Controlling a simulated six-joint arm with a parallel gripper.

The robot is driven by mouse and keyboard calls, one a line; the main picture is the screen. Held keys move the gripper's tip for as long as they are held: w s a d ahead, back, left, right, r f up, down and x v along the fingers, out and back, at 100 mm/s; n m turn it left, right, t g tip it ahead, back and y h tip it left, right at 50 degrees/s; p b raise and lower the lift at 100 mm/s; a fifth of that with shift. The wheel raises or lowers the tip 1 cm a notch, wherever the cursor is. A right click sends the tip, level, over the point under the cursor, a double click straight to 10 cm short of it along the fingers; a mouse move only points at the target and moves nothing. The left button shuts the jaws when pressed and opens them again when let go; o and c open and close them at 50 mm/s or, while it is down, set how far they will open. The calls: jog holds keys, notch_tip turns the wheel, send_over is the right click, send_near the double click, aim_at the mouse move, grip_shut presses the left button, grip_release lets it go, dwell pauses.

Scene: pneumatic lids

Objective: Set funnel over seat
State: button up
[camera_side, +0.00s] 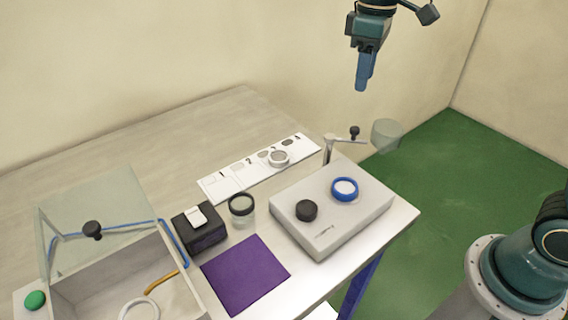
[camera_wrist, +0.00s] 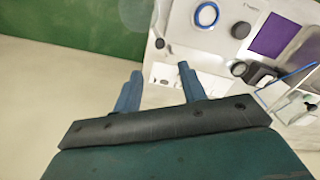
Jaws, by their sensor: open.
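The funnel (camera_side: 386,135) is a translucent cup on a thin swing arm with a black knob (camera_side: 354,132). The arm comes off a metal post (camera_side: 328,150) at the back of the pale device, and the funnel hangs out past the table's edge. The seat, a white disc in a blue ring (camera_side: 345,189), sits uncovered on the device's top. My gripper (camera_side: 363,84) is open and empty, high above the post and funnel. In the wrist view the open fingers (camera_wrist: 158,82) show with the seat (camera_wrist: 207,15) beyond them and the funnel (camera_wrist: 137,13) partly cut off at the top.
A black dial (camera_side: 306,210) is on the device (camera_side: 325,242). Left of it are a purple mat (camera_side: 246,276), a black-rimmed jar (camera_side: 241,207), a black box (camera_side: 202,236) and a bin with its clear lid (camera_side: 100,205) raised. A white strip (camera_side: 228,187) lies behind. The air around my gripper is clear.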

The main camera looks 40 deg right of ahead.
aim_at(355, 128)
notch_tip(355, 128, down, 12)
jog(key=shift+r, duration=0.15)
dwell(0.4)
jog(key=shift+c, duration=0.2)
grip_shut()
